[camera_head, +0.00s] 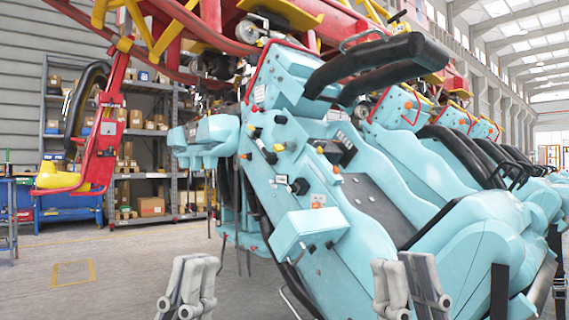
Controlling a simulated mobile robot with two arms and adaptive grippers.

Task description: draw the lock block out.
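The light-blue ride car (320,170) fills the middle and right of the head view, tilted, with its seat to the right. Its left side carries knobs, levers and a pale blue box (300,232). I cannot tell which part of this side is the lock block. My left gripper (194,264) is at the bottom, left of the car and below its side panel. My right gripper (405,264) is at the bottom, in front of the car's lower seat. Each gripper shows two separate grey fingers pointing up, with nothing seen between them. Both look open and apart from the knobs.
A black padded restraint (388,65) hangs over the seat. More blue cars (405,110) stand behind to the right. A red arm with a yellow end (90,170) hangs at the left. Shelves (150,130) with boxes stand behind. The floor (110,285) at the left is clear.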

